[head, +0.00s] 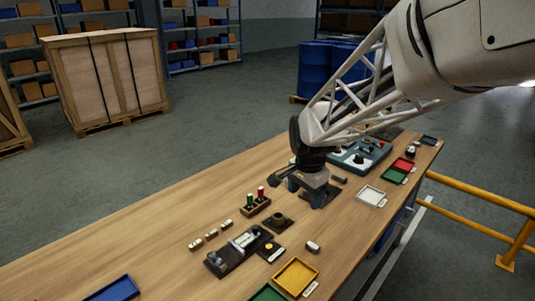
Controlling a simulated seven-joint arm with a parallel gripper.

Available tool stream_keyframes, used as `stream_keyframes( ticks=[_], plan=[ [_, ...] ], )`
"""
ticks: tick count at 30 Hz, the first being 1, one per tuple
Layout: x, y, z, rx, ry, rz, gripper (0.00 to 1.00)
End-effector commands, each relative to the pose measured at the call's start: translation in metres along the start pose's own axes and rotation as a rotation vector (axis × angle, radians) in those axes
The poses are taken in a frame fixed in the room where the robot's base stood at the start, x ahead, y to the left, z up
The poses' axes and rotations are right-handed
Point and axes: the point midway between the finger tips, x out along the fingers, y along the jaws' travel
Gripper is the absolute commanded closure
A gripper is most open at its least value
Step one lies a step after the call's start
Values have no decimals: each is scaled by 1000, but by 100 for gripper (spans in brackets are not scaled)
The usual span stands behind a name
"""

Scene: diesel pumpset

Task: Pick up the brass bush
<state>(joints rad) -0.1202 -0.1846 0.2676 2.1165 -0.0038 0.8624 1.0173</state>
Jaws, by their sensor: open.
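My gripper (300,190) is at the end of the arm, low over the middle of the wooden workbench (150,245). Its jaws are open, and I see nothing held between them. I cannot clearly pick out the brass bush at this size. A small brownish round piece (278,218) sits on a dark square pad just in front of the gripper, and a small yellow-topped piece (269,247) sits on another dark pad nearer. Either may be the bush, or it may be hidden behind the gripper.
A small rack with red and green pieces (256,203) stands left of the gripper. A dark fixture (238,254) is nearer. Yellow (296,276), blue (113,289) and white (371,196) trays lie around. A blue-grey panel (360,157) is behind. The bench's left part is mostly bare.

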Motion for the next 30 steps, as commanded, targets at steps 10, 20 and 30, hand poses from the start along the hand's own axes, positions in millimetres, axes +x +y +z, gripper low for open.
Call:
stream_keyframes(
  ticks=[10, 20, 30],
  plan=[
    [62, -77, -16, 265, -23, 44, 27],
    [107, -120, -22, 438, -29, 73, 27],
    [112, -125, -22, 460, -28, 75, 27]
  ],
)
